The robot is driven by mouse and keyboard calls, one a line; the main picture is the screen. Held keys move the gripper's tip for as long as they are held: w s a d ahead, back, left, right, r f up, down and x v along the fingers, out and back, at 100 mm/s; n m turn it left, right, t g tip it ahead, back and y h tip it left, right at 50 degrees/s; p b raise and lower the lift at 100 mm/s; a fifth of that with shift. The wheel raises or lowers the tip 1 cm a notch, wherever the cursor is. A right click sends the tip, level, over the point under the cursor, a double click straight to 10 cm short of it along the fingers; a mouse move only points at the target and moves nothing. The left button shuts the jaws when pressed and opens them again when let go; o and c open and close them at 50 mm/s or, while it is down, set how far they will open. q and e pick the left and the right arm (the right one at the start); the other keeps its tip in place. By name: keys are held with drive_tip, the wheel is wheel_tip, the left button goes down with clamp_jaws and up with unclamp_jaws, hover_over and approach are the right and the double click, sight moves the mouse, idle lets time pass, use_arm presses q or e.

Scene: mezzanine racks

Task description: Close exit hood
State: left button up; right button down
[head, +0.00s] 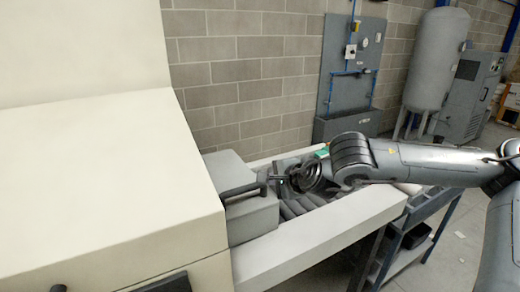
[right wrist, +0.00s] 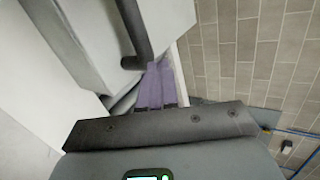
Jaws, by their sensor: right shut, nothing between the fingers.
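The exit hood (head: 240,214) is a light grey box at the end of the large cream machine, above the start of the conveyor. Its dark bar handle (head: 243,191) sticks out toward my right gripper (head: 277,180). That gripper comes in from the right, shut and empty, just right of the handle; I cannot tell whether it touches it. In the right wrist view, the hood (right wrist: 85,35) fills the upper left with its handle (right wrist: 136,40) hanging down. My left gripper is not in view.
The conveyor's pale side rail (head: 325,238) runs along the front, with dark rollers (head: 290,209) behind it. The cream machine (head: 100,180) blocks the left. A brick wall (head: 245,75), a blue-grey panel (head: 350,65) and a grey tank (head: 437,60) stand behind.

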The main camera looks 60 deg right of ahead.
drive_tip(key=p+v, duration=0.2)
drive_tip(key=v, duration=0.9)
drive_tip(key=a+f+n+g+y+p, duration=0.1)
drive_tip(key=a+f+g+y+p, duration=0.5)
drive_tip(key=a+f, duration=1.25)
drive_tip(key=s+a+f+m+t+y, duration=0.1)
drive_tip(key=a+f+m+t+y, duration=0.15)
drive_tip(key=a+m, duration=0.45)
drive_tip(key=s+a+f+m+t+y, duration=0.1)
drive_tip(key=a+m+y, duration=0.35)
drive_tip(key=a, duration=0.55)
drive_tip(key=s+d+f+m+g+h+p, duration=0.15)
drive_tip(key=s+d+f+m+h, duration=0.3)
drive_tip(key=m, duration=1.25)
drive_tip(key=s+d+f+m+g+h+p, duration=0.1)
drive_tip(key=s+d+f+m+g+h, duration=0.3)
drive_tip(key=m, duration=1.4)
wheel_tip(320, 180, up, 38)
drive_tip(key=d+p, duration=0.1)
drive_tip(key=p, duration=3.7)
drive_tip(key=shift+t, duration=0.3)
